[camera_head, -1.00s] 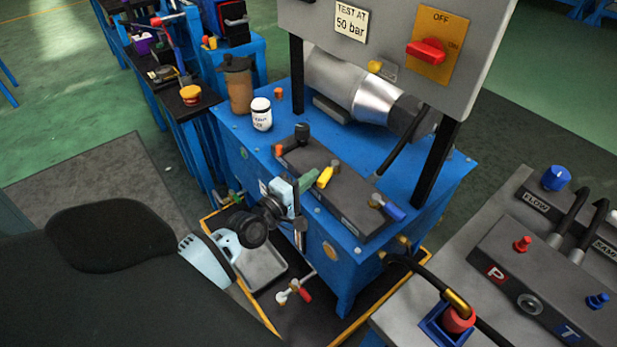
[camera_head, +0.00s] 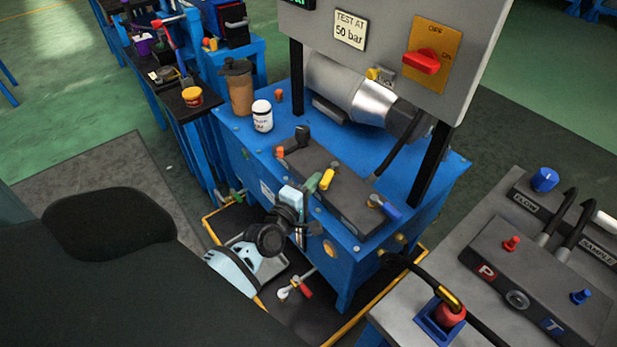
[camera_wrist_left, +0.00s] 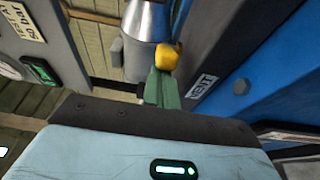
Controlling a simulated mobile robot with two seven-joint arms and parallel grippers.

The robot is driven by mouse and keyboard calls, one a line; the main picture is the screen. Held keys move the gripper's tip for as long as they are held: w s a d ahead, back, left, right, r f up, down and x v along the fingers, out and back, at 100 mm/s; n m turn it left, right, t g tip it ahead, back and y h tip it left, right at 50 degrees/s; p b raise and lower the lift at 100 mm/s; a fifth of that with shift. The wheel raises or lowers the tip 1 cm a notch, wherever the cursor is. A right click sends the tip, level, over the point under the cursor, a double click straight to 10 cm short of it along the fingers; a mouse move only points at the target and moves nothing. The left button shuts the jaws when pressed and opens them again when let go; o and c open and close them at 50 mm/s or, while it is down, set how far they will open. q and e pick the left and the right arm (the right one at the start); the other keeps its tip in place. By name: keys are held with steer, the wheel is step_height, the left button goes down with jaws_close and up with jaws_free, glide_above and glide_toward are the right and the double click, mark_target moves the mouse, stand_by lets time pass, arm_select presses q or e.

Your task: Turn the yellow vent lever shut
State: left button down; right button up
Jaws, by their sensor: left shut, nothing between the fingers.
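The yellow vent lever (camera_head: 327,179) sits on the dark manifold block on top of the blue bench. In the left wrist view the lever (camera_wrist_left: 168,55) shows just past my green fingers. My left gripper (camera_head: 314,182) is shut and empty, its green fingertips close beside the lever on its left side. I cannot tell whether they touch it. In the wrist view the closed fingers (camera_wrist_left: 160,86) partly cover the lever's lower part. A label reading VENT (camera_wrist_left: 203,87) is on the dark block beside it. My right gripper is not in view.
An upright panel (camera_head: 395,45) with a red switch rises over the bench.

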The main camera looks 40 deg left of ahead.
mark_target(343, 198)
arm_select(q)
steer(key=shift+d+r+n+y+p, duration=0.15)
steer(key=shift+d+n+y+p, duration=0.55)
steer(key=shift+y+p, duration=0.35)
steer(key=shift+w+d, duration=0.1)
steer(key=shift+d, duration=0.35)
steer(key=shift+w+d, duration=0.15)
steer(key=shift+d, duration=0.5)
steer(key=shift+w+d+f, duration=0.2)
steer(key=shift+w+d, duration=0.05)
steer(key=shift+d, duration=0.35)
steer(key=shift+w+d, duration=0.65)
steer(key=shift+d, duration=0.3)
steer(key=shift+w+d, duration=0.15)
steer(key=shift+w+d+r, duration=0.1)
steer(key=shift+d, duration=0.05)
